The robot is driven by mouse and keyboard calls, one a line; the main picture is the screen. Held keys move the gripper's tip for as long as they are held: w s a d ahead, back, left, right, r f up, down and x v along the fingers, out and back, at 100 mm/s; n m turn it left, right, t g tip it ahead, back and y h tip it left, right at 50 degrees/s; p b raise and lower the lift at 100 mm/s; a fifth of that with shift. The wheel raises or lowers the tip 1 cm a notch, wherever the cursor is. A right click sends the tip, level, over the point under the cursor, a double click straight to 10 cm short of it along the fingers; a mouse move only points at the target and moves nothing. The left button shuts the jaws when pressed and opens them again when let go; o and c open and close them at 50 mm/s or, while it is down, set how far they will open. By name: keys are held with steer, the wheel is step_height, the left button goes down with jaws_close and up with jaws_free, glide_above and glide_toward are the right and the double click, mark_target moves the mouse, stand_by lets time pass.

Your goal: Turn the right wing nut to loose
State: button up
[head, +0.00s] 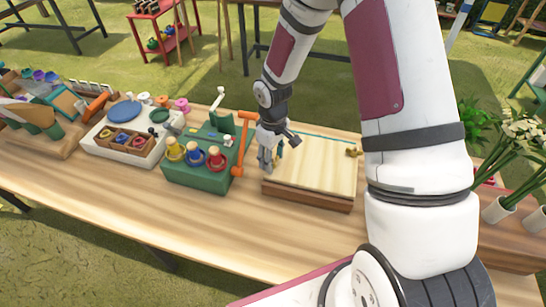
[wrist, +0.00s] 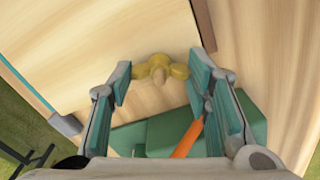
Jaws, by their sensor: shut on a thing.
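A pale wooden press board (head: 315,170) lies on the table, and it fills the upper left of the wrist view (wrist: 100,35). One brass wing nut (head: 353,152) stands at its right edge in the head view, clear of my gripper. My gripper (head: 270,160) points down at the board's left edge. In the wrist view my gripper (wrist: 158,82) is shut on a yellow wing nut (wrist: 155,69), its wings spread between the two teal-padded fingers. The head view mostly hides this nut behind the fingers. The pictures show it at the board's left side.
A green box (head: 205,155) with coloured knobs and an orange lever (head: 241,145) stands close left of my gripper. A white tray (head: 132,140) is farther left. White flowers (head: 520,130) stand at the right. The table's front strip is clear.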

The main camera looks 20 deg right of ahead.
steer(key=n, duration=1.1)
steer(key=shift+n, duration=0.4)
steer(key=n, duration=0.5)
steer(key=shift+p, duration=0.3)
steer(key=n, duration=0.5)
steer(key=shift+n, duration=0.5)
steer(key=o, duration=1.2)
steer(key=shift+c, duration=0.2)
steer(key=shift+r, duration=0.1)
